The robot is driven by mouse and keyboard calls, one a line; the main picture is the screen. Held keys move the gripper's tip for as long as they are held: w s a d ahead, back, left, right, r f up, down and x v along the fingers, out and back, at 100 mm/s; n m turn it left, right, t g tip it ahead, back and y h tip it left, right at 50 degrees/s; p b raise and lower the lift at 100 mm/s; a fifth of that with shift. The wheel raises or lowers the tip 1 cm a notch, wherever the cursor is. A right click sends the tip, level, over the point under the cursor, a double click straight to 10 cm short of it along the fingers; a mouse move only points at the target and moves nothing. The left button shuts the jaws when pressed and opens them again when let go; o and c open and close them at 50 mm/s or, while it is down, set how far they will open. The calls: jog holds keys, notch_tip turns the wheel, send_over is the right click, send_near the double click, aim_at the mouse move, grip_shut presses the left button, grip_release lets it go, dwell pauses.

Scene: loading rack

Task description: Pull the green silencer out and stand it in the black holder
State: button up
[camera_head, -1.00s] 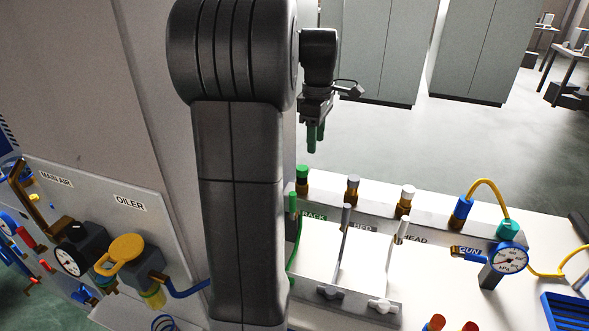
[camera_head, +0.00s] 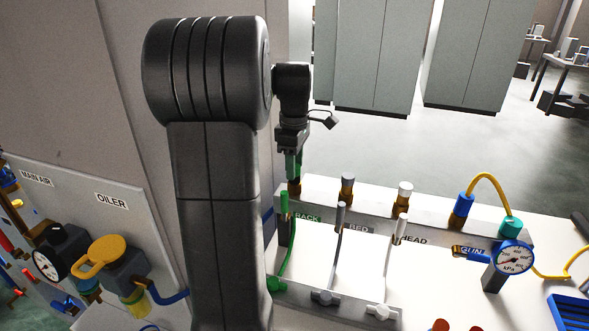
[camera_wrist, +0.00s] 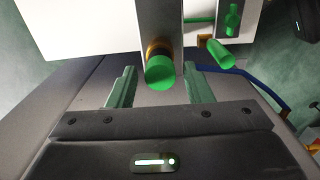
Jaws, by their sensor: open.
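The green silencer (camera_wrist: 160,73) shows in the wrist view as a round green end on a brass-coloured fitting. My gripper (camera_wrist: 160,80) is open, with one finger on each side of the silencer and a visible gap to both. I cannot make out the black holder for certain in either view.
Grey-topped (camera_head: 347,182) and white-topped (camera_head: 405,188) fittings stand in the same row to the right. A green lever (camera_head: 284,203) rises close in front of the gripper. A blue gauge (camera_head: 514,259) and yellow hose (camera_head: 490,180) are further right. White surface lies between the levers.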

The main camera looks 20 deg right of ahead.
jog(key=c, duration=0.9)
jog(key=shift+o, duration=0.2)
jog(key=shift+r, duration=0.2)
jog(key=shift+r+p, duration=0.75)
jog(key=shift+p, duration=0.2)
jog(key=shift+r, duration=0.25)
jog(key=shift+r+p, duration=0.55)
jog(key=shift+p, duration=0.25)
